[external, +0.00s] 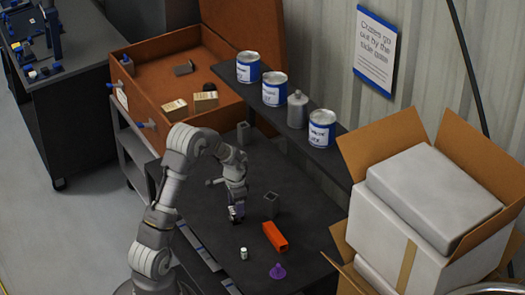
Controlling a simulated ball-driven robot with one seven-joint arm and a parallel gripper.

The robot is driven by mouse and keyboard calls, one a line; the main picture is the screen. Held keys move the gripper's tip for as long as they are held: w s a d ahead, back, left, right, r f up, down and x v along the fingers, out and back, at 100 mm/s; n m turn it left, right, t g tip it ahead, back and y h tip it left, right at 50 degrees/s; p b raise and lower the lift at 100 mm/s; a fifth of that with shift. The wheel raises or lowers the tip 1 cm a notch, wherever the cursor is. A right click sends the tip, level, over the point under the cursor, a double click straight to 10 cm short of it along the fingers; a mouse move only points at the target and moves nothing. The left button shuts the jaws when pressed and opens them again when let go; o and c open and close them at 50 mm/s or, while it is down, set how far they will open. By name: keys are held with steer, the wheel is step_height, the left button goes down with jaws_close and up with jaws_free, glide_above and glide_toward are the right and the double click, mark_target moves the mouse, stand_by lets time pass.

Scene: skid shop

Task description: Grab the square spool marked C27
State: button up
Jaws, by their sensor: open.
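No marking C27 can be read at this size, so I cannot tell for sure which object is the square spool. A dark grey, square-sided upright piece (271,205) stands on the dark table just right of my gripper. A similar grey square piece (243,133) stands farther back, by the orange-brown crate. My gripper (237,220) points down, low over the middle of the table, and is open. It appears apart from the nearer grey piece. I cannot make out whether anything lies between or under its fingers.
An orange block (275,237), a purple cone-shaped piece (277,272) and a small white cylinder (244,253) are on the near table (212,228). A raised shelf with cans (322,128) runs behind. Open cardboard boxes (405,225) crowd the right. An orange-brown crate (150,92) stands back left.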

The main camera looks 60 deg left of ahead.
step_height(320, 180, down, 3)
steer(key=shift+r+b, duration=0.15)
steer(key=shift+b, duration=0.15)
steer(key=shift+r, duration=0.1)
steer(key=shift+w, duration=0.1)
steer(key=c, duration=0.8)
steer(key=shift+r, duration=0.15)
